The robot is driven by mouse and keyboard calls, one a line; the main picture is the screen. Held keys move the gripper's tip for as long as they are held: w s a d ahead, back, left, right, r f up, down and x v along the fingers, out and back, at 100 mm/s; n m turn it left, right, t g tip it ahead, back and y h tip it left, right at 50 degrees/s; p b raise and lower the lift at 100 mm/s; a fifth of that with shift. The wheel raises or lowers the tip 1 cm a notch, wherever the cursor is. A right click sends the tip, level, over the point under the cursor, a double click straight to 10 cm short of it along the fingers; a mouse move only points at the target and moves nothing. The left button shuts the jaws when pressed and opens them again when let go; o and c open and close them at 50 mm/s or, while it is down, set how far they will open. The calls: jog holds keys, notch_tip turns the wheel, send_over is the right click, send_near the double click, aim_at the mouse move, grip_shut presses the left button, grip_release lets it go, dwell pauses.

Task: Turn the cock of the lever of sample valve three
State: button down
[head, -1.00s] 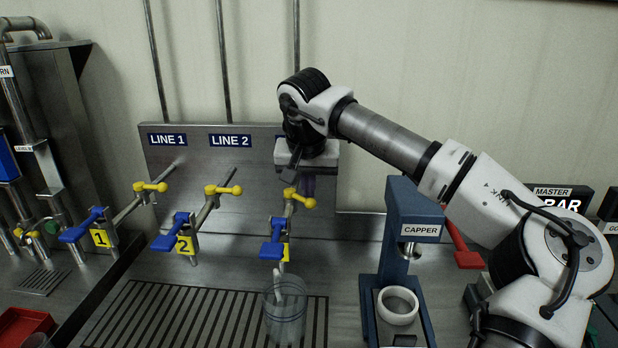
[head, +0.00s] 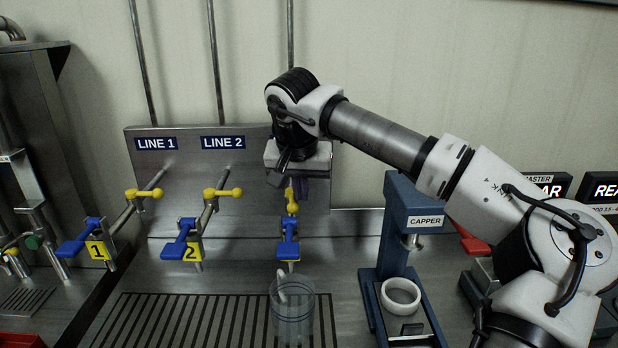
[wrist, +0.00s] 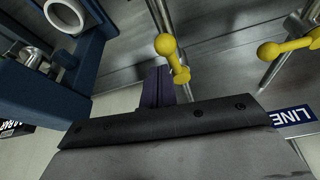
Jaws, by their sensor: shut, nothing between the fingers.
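The yellow handle of valve three (head: 292,203) is at the right end of the valve row and points toward the camera, unlike the sideways yellow handles of valves one and two. Below it is a blue lever (head: 288,248). My gripper (head: 301,188) is shut and empty, its dark purple fingers just behind and to the right of this yellow handle. In the wrist view the fingers (wrist: 157,88) are immediately left of the yellow handle (wrist: 172,58). I cannot tell whether they touch. My wrist hides the back panel behind valve three.
Valve two's yellow handle (head: 224,193) is to the left. A clear cup (head: 292,312) stands on the drain grate (head: 170,325) below valve three. The blue capper (head: 411,215) stands close on the right with a white ring (head: 402,295).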

jog(key=shift+w+p, duration=0.5)
jog(key=shift+w, duration=0.3)
jog(key=shift+d+r, duration=0.1)
